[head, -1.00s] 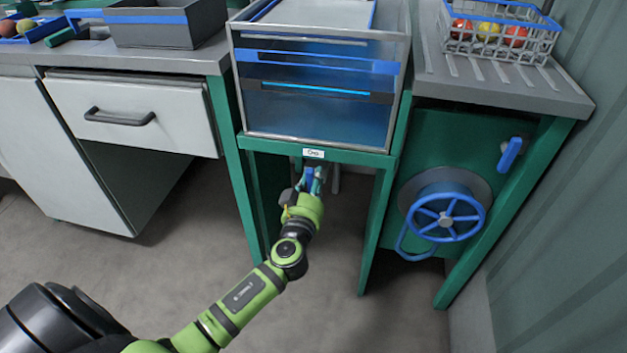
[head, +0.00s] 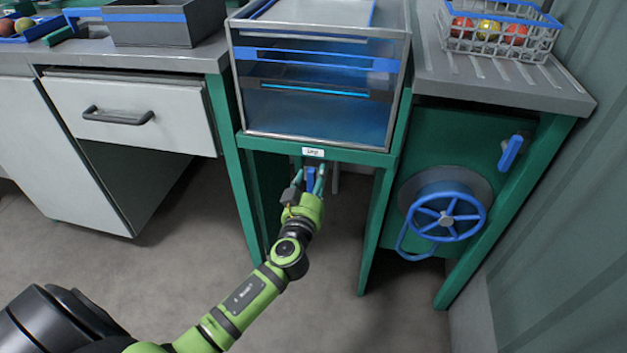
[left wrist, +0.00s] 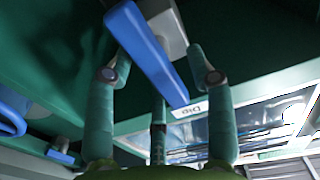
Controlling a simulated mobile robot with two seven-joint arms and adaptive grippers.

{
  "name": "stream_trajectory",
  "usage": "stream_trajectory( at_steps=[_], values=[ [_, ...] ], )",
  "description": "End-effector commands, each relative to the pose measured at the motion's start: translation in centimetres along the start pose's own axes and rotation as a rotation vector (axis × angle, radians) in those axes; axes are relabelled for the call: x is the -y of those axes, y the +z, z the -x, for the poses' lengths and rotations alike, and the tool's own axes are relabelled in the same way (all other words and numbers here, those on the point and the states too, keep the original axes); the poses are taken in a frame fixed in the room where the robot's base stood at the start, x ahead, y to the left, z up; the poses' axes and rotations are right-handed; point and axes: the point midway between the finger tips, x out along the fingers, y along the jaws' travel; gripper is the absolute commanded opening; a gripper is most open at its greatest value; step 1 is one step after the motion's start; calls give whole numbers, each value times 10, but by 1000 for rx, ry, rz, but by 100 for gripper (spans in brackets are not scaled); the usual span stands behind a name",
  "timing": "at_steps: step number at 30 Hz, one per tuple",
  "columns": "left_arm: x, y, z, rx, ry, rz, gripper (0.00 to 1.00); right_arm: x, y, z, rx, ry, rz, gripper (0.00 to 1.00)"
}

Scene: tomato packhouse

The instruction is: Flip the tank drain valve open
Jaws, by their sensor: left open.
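The tank (head: 320,115) is a clear-sided box in a green stand, with a small white label (head: 313,153) on its front rail. Below the label is the blue drain valve lever (head: 310,181), partly hidden by my gripper. In the left wrist view, the lever (left wrist: 150,52) is a long blue bar beside a grey valve body (left wrist: 166,22). My left gripper (head: 309,183) is open, its teal fingers either side of the lever. In the wrist view, gaps show between the lever and the fingertips (left wrist: 157,62). My right gripper is not in view.
The stand's green leg (head: 374,235) is close right of my left arm. Farther right is a blue handwheel (head: 446,217) and another blue lever (head: 511,152) on a green panel. A white drawer (head: 130,113) is at left. The floor (head: 330,300) is clear in front.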

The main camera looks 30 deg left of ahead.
Motion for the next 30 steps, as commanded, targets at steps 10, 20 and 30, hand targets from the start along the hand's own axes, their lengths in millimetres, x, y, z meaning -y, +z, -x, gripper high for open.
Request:
stream_trajectory(
  at_steps=[10, 20, 30],
  values=[
    [0, 2, 41, 4, 1, 3, 54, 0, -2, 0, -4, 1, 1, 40],
    [0, 1, 105, 3, -1, 2, 54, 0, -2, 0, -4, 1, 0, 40],
    [0, 0, 120, 0, 0, 0, 54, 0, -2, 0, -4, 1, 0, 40]
  ],
)
